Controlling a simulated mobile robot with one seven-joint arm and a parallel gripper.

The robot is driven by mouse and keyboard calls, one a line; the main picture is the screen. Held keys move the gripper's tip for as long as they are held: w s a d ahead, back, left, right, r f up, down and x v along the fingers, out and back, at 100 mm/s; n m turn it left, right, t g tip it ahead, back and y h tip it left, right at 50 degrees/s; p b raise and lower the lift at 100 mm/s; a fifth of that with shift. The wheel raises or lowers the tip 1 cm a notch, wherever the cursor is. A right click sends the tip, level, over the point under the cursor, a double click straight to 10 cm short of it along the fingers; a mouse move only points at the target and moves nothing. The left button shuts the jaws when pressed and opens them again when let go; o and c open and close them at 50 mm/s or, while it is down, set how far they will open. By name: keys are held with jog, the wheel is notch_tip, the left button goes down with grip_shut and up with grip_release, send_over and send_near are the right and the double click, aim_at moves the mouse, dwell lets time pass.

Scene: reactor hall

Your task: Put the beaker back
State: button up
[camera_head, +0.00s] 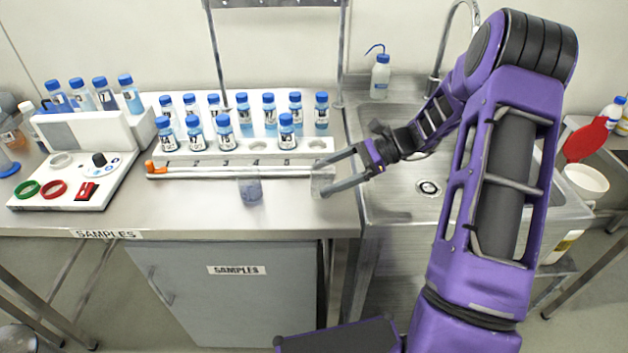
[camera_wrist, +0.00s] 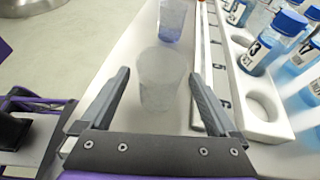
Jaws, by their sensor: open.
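A clear, faintly bluish beaker (camera_wrist: 161,70) stands upright between the two fingers of my gripper (camera_wrist: 160,77) in the wrist view, with a gap on each side. In the head view the same beaker (camera_head: 320,180) shows faintly at the right end of the counter. My gripper (camera_head: 325,178) is open around it and reaches in from the right. A second clear, bluish beaker (camera_head: 250,190) stands to the left near the counter's front; it also shows farther off in the wrist view (camera_wrist: 171,20).
A white numbered rack (camera_head: 320,147) with several blue-capped bottles stands behind the beakers. A rod with an orange end (camera_head: 156,170) lies along its front. A white instrument (camera_head: 75,185) is at left; a sink (camera_head: 400,180) is at right.

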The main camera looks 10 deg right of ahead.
jog(key=v, duration=0.8)
